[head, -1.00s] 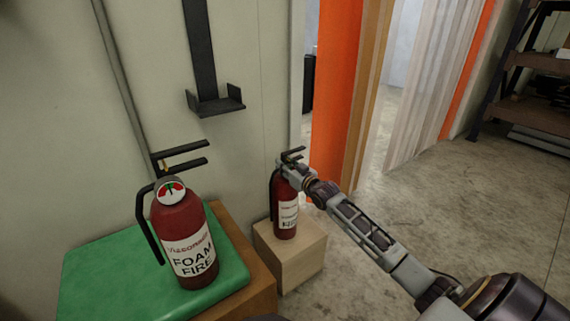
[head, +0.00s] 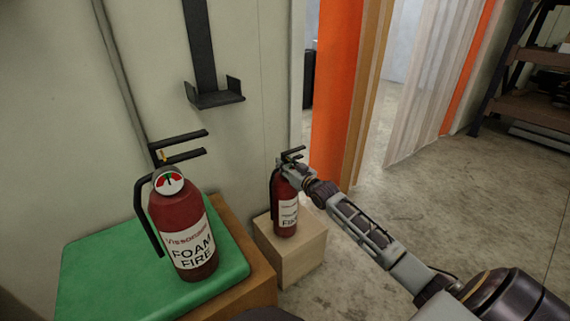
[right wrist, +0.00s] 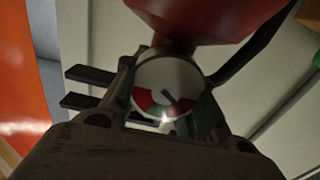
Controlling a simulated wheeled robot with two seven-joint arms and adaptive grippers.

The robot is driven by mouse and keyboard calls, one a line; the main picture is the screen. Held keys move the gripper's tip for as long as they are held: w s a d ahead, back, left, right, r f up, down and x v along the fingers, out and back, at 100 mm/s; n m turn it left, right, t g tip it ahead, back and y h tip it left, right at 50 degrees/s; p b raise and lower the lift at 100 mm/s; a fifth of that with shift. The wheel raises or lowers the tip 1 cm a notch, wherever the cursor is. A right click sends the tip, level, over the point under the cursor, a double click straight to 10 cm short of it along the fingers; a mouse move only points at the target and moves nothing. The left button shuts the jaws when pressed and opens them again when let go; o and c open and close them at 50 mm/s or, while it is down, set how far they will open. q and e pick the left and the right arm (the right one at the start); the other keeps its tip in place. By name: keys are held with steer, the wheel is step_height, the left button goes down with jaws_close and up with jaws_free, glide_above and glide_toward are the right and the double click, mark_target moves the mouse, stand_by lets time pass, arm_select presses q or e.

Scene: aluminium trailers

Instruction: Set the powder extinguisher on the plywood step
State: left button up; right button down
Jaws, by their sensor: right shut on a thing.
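The smaller red extinguisher (head: 285,213), with a white label only partly readable, stands upright at the plywood step (head: 291,259), a pale wooden block by the wall. Its base appears to touch the step's top. My right gripper (head: 289,168) is shut on its neck, under the black handle. In the right wrist view the extinguisher's round gauge (right wrist: 168,85) sits between the fingers, with its red body (right wrist: 205,18) beyond. A larger red extinguisher (head: 183,228) labelled FOAM FIRE stands on a green-topped box. My left gripper is not in view.
The green pad (head: 105,275) lies on a wooden box left of the step. An empty black wall bracket (head: 215,95) hangs above. An orange door frame (head: 335,90) and strip curtain stand behind. The concrete floor (head: 460,210) at right is clear.

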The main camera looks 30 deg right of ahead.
steer(key=shift+w+b, duration=0.1)
steer(key=shift+b, duration=0.2)
steer(key=c, duration=1.4)
jaws_free()
steer(key=shift+f, duration=0.7)
steer(key=shift+o, duration=1.2)
steer(key=shift+s+r, duration=0.1)
steer(key=shift+s, duration=0.1)
steer(key=shift+s, duration=0.1)
